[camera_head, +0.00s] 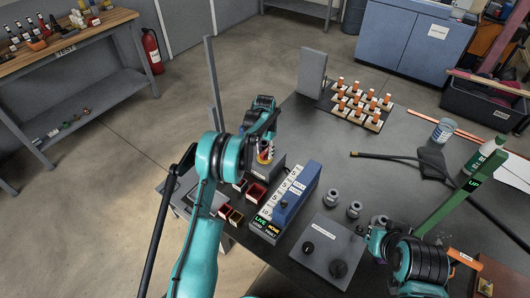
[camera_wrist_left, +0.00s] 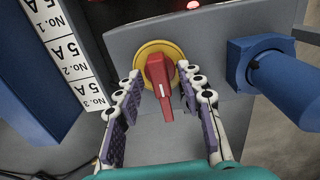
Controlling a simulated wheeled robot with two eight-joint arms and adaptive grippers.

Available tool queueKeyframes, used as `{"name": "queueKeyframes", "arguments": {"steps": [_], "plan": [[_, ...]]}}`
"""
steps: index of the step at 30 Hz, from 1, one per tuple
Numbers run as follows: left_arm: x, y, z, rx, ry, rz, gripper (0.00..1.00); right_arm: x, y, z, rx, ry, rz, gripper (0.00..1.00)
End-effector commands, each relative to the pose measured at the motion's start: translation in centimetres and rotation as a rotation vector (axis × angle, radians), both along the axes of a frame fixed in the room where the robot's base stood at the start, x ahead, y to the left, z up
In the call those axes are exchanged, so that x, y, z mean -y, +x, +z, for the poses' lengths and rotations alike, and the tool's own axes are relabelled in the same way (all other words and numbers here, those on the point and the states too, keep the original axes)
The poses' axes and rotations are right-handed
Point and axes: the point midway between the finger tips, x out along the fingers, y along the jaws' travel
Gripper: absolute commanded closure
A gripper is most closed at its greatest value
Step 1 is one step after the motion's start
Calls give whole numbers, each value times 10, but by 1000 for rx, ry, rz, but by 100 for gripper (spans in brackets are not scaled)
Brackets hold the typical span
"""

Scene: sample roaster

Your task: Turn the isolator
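The isolator's red handle (camera_wrist_left: 158,85) sits on a round yellow plate (camera_wrist_left: 174,49) on a grey panel in the left wrist view. The handle points roughly up and down in that picture, tilted slightly. In the head view the isolator (camera_head: 265,155) shows small, partly hidden below my left gripper (camera_head: 264,132). In the left wrist view the left gripper's fingers (camera_wrist_left: 159,72) are apart, one on each side of the handle, with gaps visible. My right gripper (camera_head: 375,240) is at the lower right; its fingers cannot be made out.
A blue labelled unit (camera_head: 297,190) stands right of the isolator, with a LIVE/NONE display (camera_head: 266,224) in front. A blue cylindrical fitting (camera_wrist_left: 285,80) juts out close to the right finger.

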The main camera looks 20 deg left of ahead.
Motion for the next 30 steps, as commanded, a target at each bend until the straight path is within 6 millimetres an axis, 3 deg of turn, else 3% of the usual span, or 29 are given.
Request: {"name": "queueKeyframes", "arguments": {"steps": [4,9,20,30], "plan": [[0,0,1,0,0,0,62,0,0,1,0,0,0,100],[0,0,1,0,0,0,100,0,0,1,0,0,0,100],[0,0,1,0,0,24,100,0,0,1,0,0,0,100],[0,0,1,0,0,217,100,0,0,0,0,0,0,100]]}}
